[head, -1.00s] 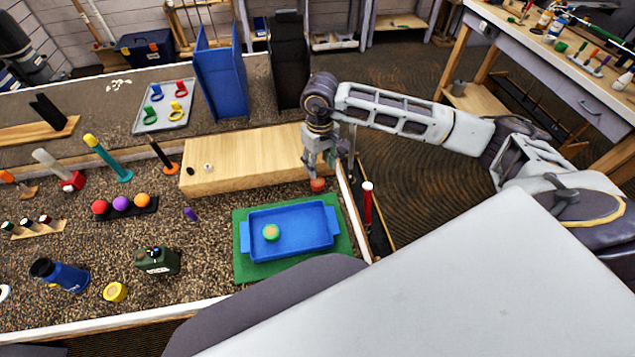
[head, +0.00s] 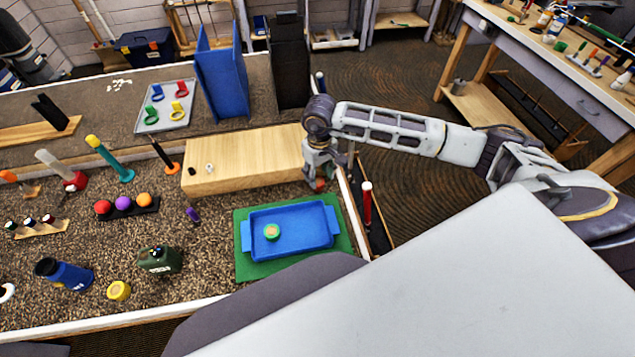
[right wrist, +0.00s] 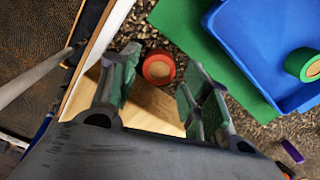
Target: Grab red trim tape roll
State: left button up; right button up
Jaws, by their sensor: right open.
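The red trim tape roll (right wrist: 158,68) lies flat on the brown carpeted bench, next to the wooden block's end. In the right wrist view it sits between and a little beyond the fingers of my right gripper (right wrist: 160,88), which is open and empty. In the head view the right gripper (head: 318,180) points down over the roll (head: 319,185), which is partly hidden by the fingers. My left gripper does not show; only dark parts of the left arm appear at the upper left edge.
A light wooden block (head: 240,163) stands left of the gripper. A blue tray (head: 292,246) on a green mat (head: 243,270) holds a green roll (head: 271,232). The bench's pale edge (head: 352,215) and a red-gripped club (head: 367,195) are close on the right.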

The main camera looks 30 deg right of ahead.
aim_at(319, 181)
jog(key=shift+f+p, duration=0.5)
jog(key=shift+f, duration=1.45)
jog(key=c, duration=0.6)
